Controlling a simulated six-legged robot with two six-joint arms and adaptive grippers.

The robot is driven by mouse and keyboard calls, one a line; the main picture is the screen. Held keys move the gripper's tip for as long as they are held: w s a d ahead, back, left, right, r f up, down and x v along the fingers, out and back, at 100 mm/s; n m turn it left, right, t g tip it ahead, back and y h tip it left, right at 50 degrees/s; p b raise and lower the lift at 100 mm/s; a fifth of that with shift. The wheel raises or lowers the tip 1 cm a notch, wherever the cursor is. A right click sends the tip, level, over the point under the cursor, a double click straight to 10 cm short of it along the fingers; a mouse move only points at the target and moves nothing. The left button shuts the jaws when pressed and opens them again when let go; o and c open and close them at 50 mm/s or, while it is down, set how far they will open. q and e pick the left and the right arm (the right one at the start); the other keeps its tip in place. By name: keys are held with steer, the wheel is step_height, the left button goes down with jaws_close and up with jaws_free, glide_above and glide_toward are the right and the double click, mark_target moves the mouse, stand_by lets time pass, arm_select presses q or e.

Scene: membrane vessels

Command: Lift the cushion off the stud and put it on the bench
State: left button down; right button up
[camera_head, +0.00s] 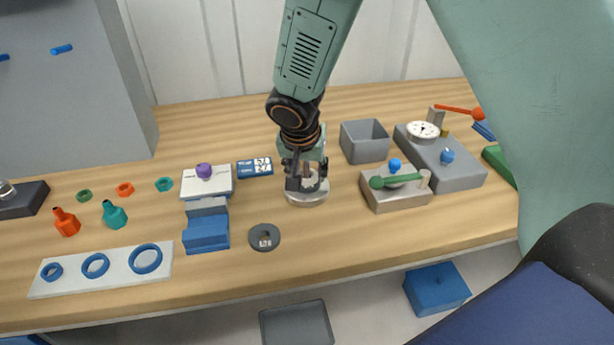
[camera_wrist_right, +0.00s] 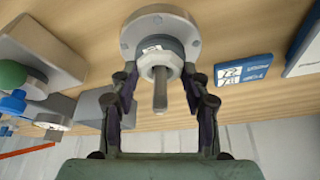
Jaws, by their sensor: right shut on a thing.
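My right gripper (camera_head: 304,180) reaches down from above onto a round metal base (camera_head: 307,199) on the bench. In the right wrist view the gripper (camera_wrist_right: 160,82) has its fingers on both sides of a grey labelled ring, which I take to be the cushion (camera_wrist_right: 152,45). It sits around the stud (camera_wrist_right: 160,97), over the pale flange (camera_wrist_right: 187,28). A white hex collar (camera_wrist_right: 160,64) surrounds the stud on the near side. Any gap between cushion and flange is hard to tell. My left gripper is not in view.
A dark grey labelled disc (camera_head: 264,237) lies on the wooden bench (camera_head: 330,245). The bench front right of the disc is clear.

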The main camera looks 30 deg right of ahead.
steer(key=shift+s+a+r, duration=0.1)
steer(key=shift+s+r, duration=0.05)
steer(key=shift+c, duration=0.4)
